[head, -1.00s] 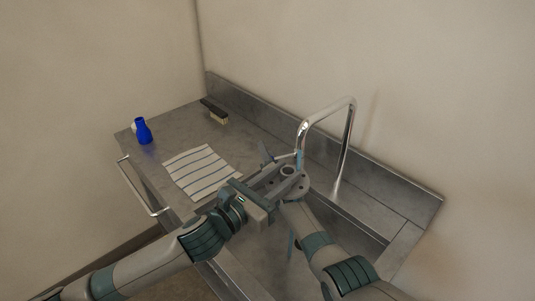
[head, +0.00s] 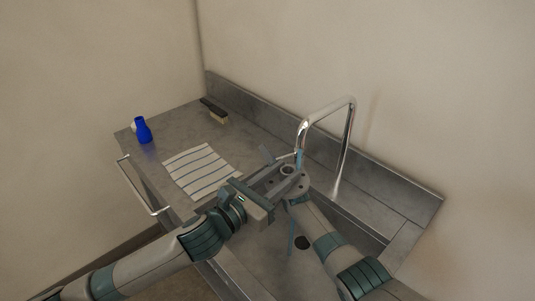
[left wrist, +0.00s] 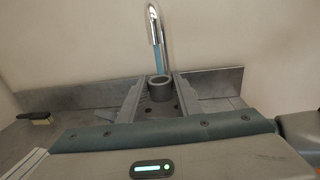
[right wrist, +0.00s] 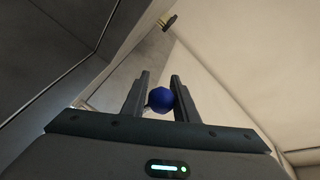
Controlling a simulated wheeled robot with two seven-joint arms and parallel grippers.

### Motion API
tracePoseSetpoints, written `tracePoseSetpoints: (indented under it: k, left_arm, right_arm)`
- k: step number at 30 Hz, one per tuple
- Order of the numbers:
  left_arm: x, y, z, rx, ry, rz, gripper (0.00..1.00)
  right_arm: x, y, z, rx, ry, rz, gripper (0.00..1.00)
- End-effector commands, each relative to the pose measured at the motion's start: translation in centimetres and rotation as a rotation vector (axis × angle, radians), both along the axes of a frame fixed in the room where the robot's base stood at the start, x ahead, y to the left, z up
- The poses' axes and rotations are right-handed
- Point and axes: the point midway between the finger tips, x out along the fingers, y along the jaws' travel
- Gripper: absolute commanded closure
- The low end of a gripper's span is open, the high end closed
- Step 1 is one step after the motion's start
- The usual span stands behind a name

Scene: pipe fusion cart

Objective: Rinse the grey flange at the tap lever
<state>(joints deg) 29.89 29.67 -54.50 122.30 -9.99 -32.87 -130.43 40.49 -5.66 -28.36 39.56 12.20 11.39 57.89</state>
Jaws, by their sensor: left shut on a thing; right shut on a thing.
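The grey flange (head: 300,184), a disc with bolt holes and a raised collar, is held level under the tap spout (head: 303,128). My left gripper (head: 280,180) is shut on it; in the left wrist view the flange (left wrist: 159,90) sits between both fingers. A light-blue water stream (left wrist: 158,60) runs from the spout into the collar. My right gripper (head: 267,153) is behind and left of the flange, largely hidden in the head view. In the right wrist view it is shut on a blue round knob (right wrist: 161,98), apparently the end of the tap lever (head: 286,156).
A striped cloth (head: 202,172) lies on the steel counter (head: 180,133). A blue bottle (head: 143,131) stands at the far left and a brush (head: 214,111) lies at the back. The sink drain (head: 302,242) shows below the flange. A rail (head: 141,187) runs along the left edge.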

Motion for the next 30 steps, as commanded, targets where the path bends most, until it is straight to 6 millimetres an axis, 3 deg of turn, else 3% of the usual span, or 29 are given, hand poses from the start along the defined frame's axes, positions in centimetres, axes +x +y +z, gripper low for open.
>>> tracePoseSetpoints:
  k: [2,18,30]
  left_arm:
    - [0.0,0.0,0.1,-0.001,-0.001,0.0,0.96]
    - [0.0,0.0,0.1,-0.001,-0.001,0.0,0.96]
    - [0.0,0.0,0.1,-0.001,-0.001,0.0,0.96]
  right_arm:
    - [0.0,-0.2,0.8,-0.006,-0.016,0.025,1.0]
    - [-1.8,-0.7,0.9,-0.003,-0.015,0.191,1.0]
    - [-2.0,-0.8,0.8,0.001,-0.01,0.203,1.0]
